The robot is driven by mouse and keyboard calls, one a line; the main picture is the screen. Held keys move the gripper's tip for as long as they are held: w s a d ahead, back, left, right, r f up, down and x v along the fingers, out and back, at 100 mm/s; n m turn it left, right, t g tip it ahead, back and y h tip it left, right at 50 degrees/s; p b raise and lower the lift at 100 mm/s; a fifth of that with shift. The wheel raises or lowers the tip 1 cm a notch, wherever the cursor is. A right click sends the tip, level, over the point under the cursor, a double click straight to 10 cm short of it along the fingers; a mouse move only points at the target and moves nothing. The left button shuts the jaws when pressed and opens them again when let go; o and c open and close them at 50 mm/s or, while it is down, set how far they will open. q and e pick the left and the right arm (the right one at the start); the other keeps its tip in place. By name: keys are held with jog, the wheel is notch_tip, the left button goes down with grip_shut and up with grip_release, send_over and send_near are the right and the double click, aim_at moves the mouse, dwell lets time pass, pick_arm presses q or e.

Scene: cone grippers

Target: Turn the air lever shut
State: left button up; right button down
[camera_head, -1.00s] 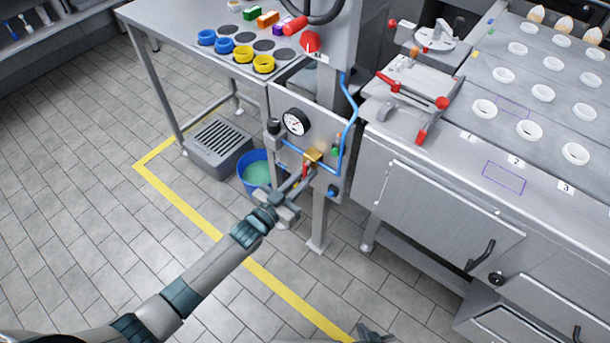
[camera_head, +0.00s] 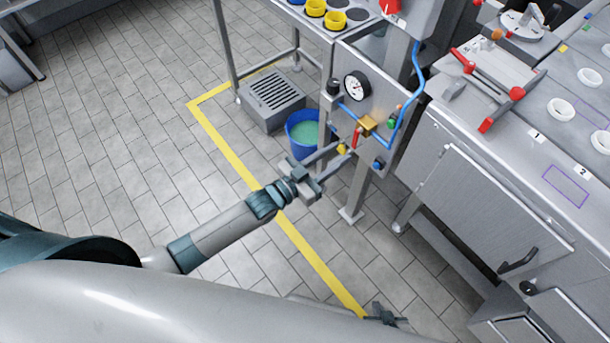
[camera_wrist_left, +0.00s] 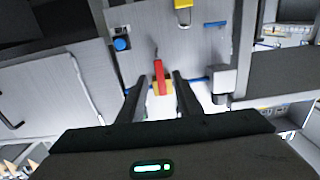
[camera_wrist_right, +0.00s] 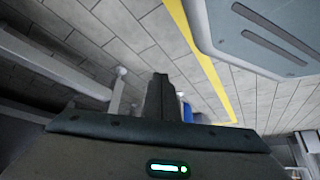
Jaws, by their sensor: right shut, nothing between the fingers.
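The red air lever (camera_head: 356,138) hangs down from a brass valve body (camera_head: 367,124) on the grey panel. My left gripper (camera_head: 346,157) is open, with its fingertips close below the lever. In the left wrist view the red lever (camera_wrist_left: 160,74) shows in the gap between the two spread fingers (camera_wrist_left: 159,85), with the brass behind it. I cannot tell whether the fingers touch it. My right gripper (camera_head: 386,318) is shut and empty, low over the floor. Its closed fingers (camera_wrist_right: 160,96) show in the right wrist view.
A pressure gauge (camera_head: 357,86) and a blue hose (camera_head: 416,85) are on the panel around the valve. A blue bucket (camera_head: 303,133) and a grey floor box (camera_head: 272,99) stand left of it. A steel counter (camera_head: 480,200) is at right. The floor left is clear.

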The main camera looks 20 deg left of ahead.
pick_arm(q)
jog(key=b+v, duration=0.1)
jog(key=v, duration=0.9)
jog(key=shift+s, duration=0.15)
pick_arm(e)
jog(key=shift+s+d+f+g, duration=0.2)
jog(key=shift+d+f+g, duration=0.05)
jog(key=shift+d, duration=0.15)
jog(key=shift+s+d+f+g, duration=0.2)
jog(key=shift+d+g, duration=0.05)
jog(key=shift+d, duration=0.15)
pick_arm(q)
jog(key=shift+a, duration=0.1)
pick_arm(e)
jog(key=shift+a, duration=0.1)
pick_arm(q)
jog(key=shift+f, duration=0.1)
